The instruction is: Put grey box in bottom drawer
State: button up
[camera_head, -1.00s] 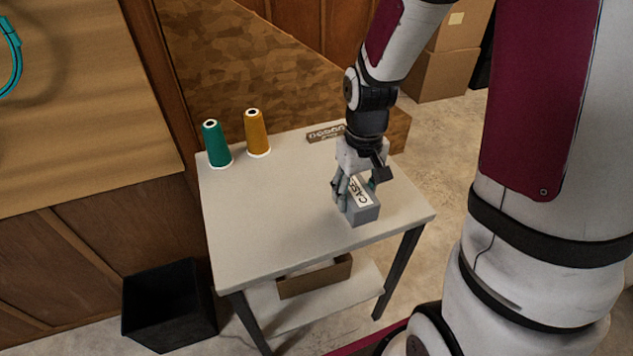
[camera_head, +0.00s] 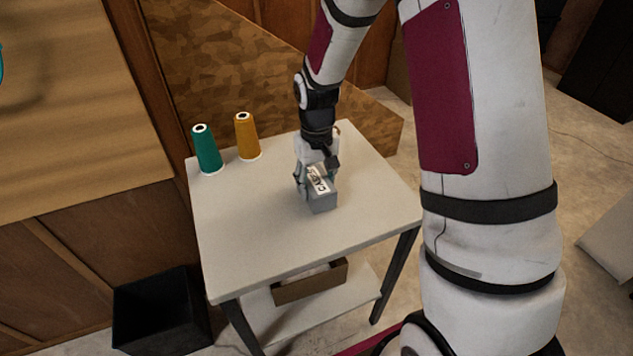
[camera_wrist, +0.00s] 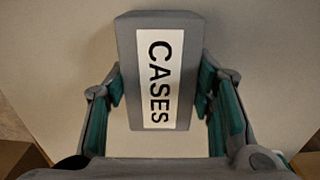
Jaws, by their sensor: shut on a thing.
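The grey box (camera_head: 321,201) has a white label reading CASES, which also shows on the box (camera_wrist: 160,80) in the wrist view. My gripper (camera_head: 316,185) is shut on it, with teal finger pads on both sides of the box. The gripper points down and holds the box over the table. I cannot tell whether the box touches the tabletop. No drawer is clearly visible in either view.
The table (camera_head: 250,235) has a green thread cone (camera_head: 207,152) and a yellow one (camera_head: 247,138) at its back left. A cardboard tray (camera_head: 310,285) sits on its lower shelf. A black bin (camera_head: 160,312) stands left. A pale piece (camera_head: 608,230) shows at the right edge.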

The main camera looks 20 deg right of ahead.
jog(key=shift+f, duration=0.1)
jog(key=o, duration=1.3)
